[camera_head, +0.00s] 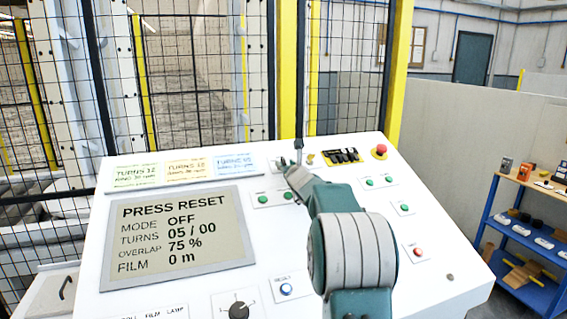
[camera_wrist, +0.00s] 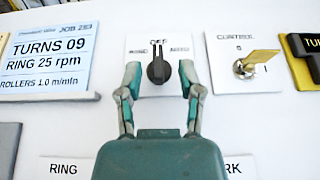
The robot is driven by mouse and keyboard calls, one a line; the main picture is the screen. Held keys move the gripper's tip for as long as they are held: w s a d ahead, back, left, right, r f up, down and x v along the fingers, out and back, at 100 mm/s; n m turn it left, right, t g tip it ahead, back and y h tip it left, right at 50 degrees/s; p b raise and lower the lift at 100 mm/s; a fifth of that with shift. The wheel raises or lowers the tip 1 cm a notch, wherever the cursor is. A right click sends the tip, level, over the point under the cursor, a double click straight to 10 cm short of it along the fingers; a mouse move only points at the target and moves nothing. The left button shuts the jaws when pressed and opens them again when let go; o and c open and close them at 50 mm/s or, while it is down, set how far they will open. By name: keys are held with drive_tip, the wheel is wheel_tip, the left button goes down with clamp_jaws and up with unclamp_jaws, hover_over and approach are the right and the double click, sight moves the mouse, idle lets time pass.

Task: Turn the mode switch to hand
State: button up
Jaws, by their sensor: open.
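The mode switch is a black knob (camera_wrist: 158,68) on a white plate. It points straight up at OFF, and the small labels at its left and right are too blurred to read surely. My gripper (camera_wrist: 160,80) is open, with one finger on each side of the knob and gaps showing between. In the head view my gripper (camera_head: 287,165) is at the panel's far edge and largely hides the switch. The display (camera_head: 180,235) reads PRESS RESET, MODE OFF, TURNS 05 / 00.
A CONTROL key switch with a yellow key (camera_wrist: 256,63) stands close right of the knob. A blue job card (camera_wrist: 50,58) is at left. The white panel also bears a red button (camera_head: 380,151), a blue RESET button (camera_head: 286,289) and a black dial (camera_head: 238,310). A mesh fence stands behind.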

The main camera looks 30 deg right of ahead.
drive_tip(key=shift+x, duration=1.2)
clamp_jaws()
